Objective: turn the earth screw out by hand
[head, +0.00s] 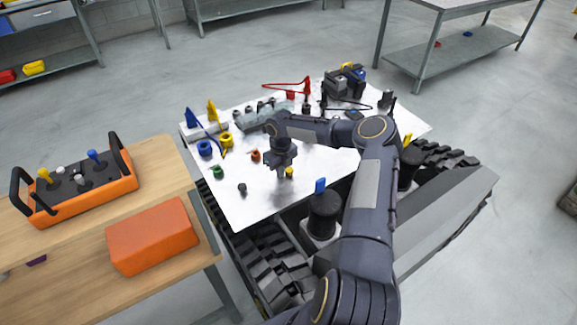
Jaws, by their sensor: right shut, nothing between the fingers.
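Several small knobs or screws stand on the white top plate of the tracked carrier (250,207). They include a green one (217,172), an orange-red one (255,156), a black one (242,188) and a yellow one (290,172). I cannot tell from the picture which is the earth screw. My right gripper (281,175) points down over the plate, shut and empty, right beside the yellow one. Whether it touches that one is not clear. My right arm hides part of the plate behind it. My left gripper is not in view.
A wooden bench (70,240) at left bears an orange control box (85,190) with levers and an orange block (152,236). Black posts (324,215) and tracks flank the plate. Blue and yellow rings, a red cable and a dark battery-like block (344,82) are farther back.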

